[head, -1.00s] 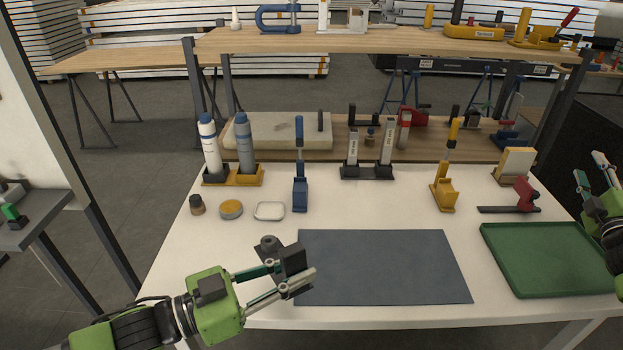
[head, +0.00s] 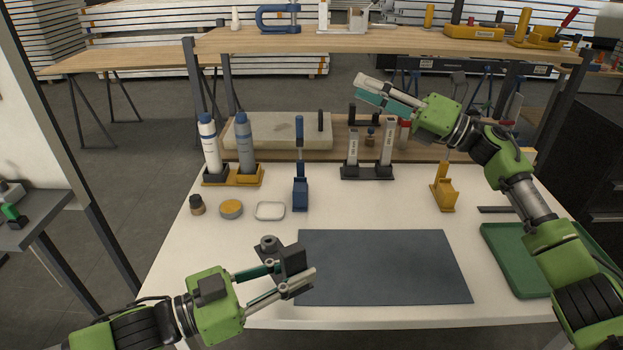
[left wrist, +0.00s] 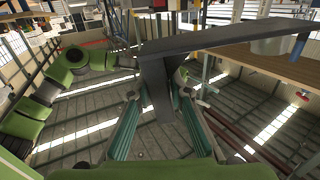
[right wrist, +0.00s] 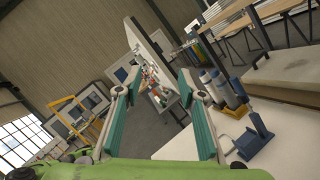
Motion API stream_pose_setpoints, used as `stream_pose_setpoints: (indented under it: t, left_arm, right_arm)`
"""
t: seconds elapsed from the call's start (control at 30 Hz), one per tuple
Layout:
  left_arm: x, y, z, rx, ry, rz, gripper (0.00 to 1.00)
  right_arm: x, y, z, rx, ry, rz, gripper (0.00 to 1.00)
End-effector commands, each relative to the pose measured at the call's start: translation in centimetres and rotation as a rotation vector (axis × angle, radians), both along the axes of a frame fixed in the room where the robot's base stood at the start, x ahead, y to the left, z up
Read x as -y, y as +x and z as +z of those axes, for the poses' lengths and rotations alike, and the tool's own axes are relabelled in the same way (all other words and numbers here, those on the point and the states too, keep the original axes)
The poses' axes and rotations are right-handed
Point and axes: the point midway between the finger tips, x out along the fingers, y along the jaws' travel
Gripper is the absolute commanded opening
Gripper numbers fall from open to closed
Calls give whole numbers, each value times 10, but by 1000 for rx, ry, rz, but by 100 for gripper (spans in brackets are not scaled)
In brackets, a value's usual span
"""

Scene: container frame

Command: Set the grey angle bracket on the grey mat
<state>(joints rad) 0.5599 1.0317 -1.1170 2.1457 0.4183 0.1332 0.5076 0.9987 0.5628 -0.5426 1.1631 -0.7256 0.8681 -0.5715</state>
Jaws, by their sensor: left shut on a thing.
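The grey angle bracket (head: 293,258) is dark and is held between the fingers of my left gripper (head: 290,270). In the head view it shows at the left edge of the grey mat (head: 390,265), partly hidden by the fingers. I cannot tell its height above the table. In the left wrist view the bracket (left wrist: 215,40) shows as a long plate with a second leg between the fingers. The mat lies flat and bare on the white table. My right gripper (head: 375,90) is open and empty, raised over the back of the table; its spread fingers show in the right wrist view (right wrist: 158,85).
A green tray (head: 500,260) lies right of the mat, partly behind my right arm. A blue clamp (head: 300,192), a white dish (head: 269,211), an orange-topped tin (head: 231,208) and a yellow tool (head: 444,194) stand behind the mat. A bottle rack (head: 246,179) stands at the back left.

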Motion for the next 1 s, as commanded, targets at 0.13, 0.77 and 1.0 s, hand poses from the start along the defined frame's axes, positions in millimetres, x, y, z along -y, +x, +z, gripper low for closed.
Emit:
stream_pose_setpoints:
  t: [0.13, 0.77, 1.0]
  left_arm:
    - [0, 0, 2, 4, -3, -1, 0]
    - [0, 0, 2, 4, -3, -1, 0]
    - [0, 0, 2, 4, -3, -1, 0]
  right_arm:
    - [-79, -44, 13, 151, -197, 210, 36]
    - [-142, -212, -55, 670, -1257, 1123, 36]
    - [-120, -219, -59, 678, -1397, 1230, 36]
